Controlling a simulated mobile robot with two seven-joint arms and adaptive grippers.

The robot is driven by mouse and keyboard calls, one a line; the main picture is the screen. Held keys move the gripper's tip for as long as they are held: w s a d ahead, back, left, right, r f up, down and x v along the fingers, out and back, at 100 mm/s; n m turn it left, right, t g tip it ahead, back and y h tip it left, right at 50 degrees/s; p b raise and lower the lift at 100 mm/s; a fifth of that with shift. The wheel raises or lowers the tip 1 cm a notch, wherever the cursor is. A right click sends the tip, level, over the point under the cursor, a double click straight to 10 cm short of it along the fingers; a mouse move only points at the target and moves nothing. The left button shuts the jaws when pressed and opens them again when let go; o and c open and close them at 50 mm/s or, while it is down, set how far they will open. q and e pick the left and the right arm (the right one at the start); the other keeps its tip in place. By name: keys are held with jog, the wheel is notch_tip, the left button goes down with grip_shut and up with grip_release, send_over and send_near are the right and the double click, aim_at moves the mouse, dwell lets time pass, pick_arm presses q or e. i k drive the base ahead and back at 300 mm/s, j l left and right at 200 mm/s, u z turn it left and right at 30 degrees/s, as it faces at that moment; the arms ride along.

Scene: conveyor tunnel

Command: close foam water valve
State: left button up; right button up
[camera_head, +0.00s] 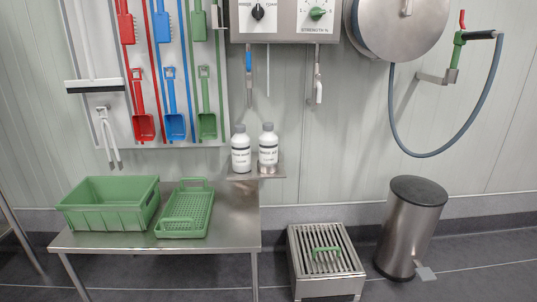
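A steel control panel (288,21) is on the wall at top centre, with a black knob (257,12) and a green knob (317,13) marked "STRENGTH %". Below it hang a pipe with a blue lever (249,60), a thin plain tube (268,68), and a pipe with a pale fitting or handle (318,90) at its lower end. The blue lever points along its pipe, roughly upright. No label tells which one is the foam water valve. Neither of my grippers is in view.
Two white bottles (240,152) (268,147) stand on a small wall shelf (264,174). A steel table (230,225) holds a green crate (108,204) and basket (186,212). A floor grate (326,263), bin (410,228) and hose reel (400,25) are right. Floor between grate and bin is narrow.

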aim_at(248, 65)
jog(key=i+z, duration=0.15)
jog(key=i, duration=0.25)
jog(key=i+j+z, duration=0.1)
jog(key=i, duration=0.3)
jog(key=i+j+z, duration=0.15)
jog(key=i, duration=0.25)
